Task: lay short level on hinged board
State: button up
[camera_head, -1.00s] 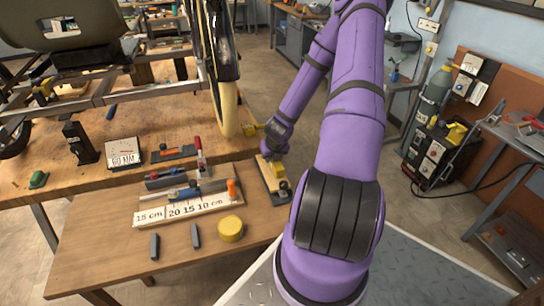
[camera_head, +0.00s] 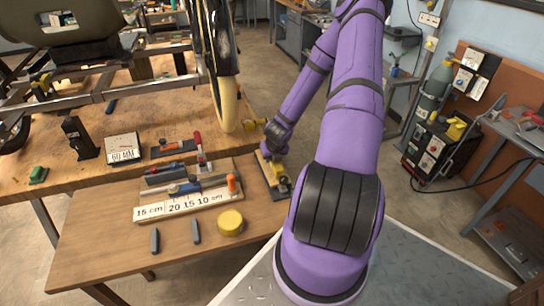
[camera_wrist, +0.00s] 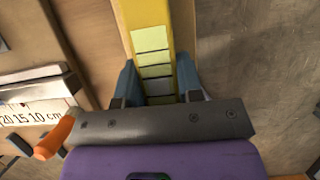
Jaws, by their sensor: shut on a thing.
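A yellow bar, which appears to be the short level (camera_wrist: 153,45), runs up the wrist view with a row of pale panels along it. My gripper (camera_wrist: 158,86) is shut on it, with a blue finger on each side. In the head view the yellow piece (camera_head: 281,173) shows just below my wrist. It is over a pale board with a dark base, probably the hinged board (camera_head: 264,168), at the bench's right end. I cannot tell whether the level touches the board. My gripper and arm partly hide both.
A white marked board (camera_head: 177,208) holding several tools lies left of the pale board. A yellow round piece (camera_head: 230,222) and two dark pieces lie in front of it. A 60 mm block (camera_head: 123,148) and a yellow curved tube (camera_head: 228,105) stand behind. The bench's front left is clear.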

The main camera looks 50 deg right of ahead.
jog(key=shift+f, duration=0.5)
jog(key=o, duration=1.1)
jog(key=shift+o, duration=0.2)
jog(key=v, duration=1)
jog(key=shift+a+r, duration=0.1)
jog(key=shift+r, duration=0.3)
